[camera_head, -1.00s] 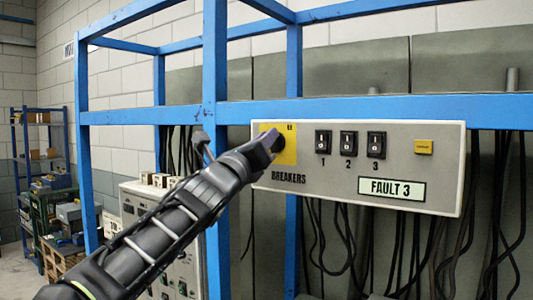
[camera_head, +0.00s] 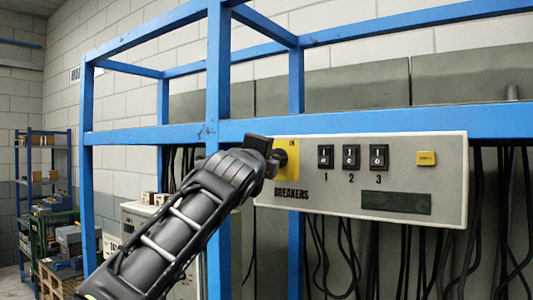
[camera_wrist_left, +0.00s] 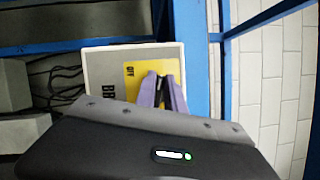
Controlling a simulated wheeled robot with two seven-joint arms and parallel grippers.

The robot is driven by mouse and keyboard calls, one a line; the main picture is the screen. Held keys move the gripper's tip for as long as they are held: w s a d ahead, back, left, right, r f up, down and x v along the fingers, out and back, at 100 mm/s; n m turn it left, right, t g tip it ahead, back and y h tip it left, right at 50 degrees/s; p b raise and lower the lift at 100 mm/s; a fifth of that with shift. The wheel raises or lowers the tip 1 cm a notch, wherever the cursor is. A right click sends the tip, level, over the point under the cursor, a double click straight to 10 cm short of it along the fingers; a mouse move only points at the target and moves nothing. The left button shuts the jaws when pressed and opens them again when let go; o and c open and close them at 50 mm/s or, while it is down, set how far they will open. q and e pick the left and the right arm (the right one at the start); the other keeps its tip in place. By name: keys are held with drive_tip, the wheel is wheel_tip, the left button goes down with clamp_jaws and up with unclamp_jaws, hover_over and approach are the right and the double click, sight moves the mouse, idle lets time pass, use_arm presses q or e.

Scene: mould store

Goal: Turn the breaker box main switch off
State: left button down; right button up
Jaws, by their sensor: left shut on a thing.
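The breaker box (camera_head: 350,193) is a pale grey panel on a blue frame, marked BREAKERS. Its main switch (camera_head: 282,157) is a dark knob on a yellow plate (camera_head: 293,149) at the panel's left end; the plate also shows in the left wrist view (camera_wrist_left: 134,78). My left gripper (camera_head: 275,162) is at the knob and shut on it. In the left wrist view its two purple-grey fingers (camera_wrist_left: 163,90) stand before the yellow plate and hide most of the knob. The display (camera_head: 396,203) at lower right is dark. My right gripper is out of view.
Three black breaker switches (camera_head: 351,157) and a small yellow button (camera_head: 427,158) sit right of the knob. Blue frame bars (camera_head: 218,120) stand close to my left arm. Dark cables hang below the panel. A blue shelf (camera_head: 45,180) stands far left.

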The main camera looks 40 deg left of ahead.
use_arm(q)
drive_tip(key=shift+f+n+g+p, duration=0.15)
drive_tip(key=shift+n+g+p, duration=0.6)
drive_tip(key=shift+n, duration=0.85)
drive_tip(key=c, duration=1.4)
unclamp_jaws()
drive_tip(key=shift+c, duration=0.2)
drive_tip(key=shift+s, duration=0.15)
drive_tip(key=b+v, duration=0.2)
drive_tip(key=v, duration=0.5)
drive_tip(key=shift+s, duration=0.3)
drive_tip(key=shift+f, duration=0.1)
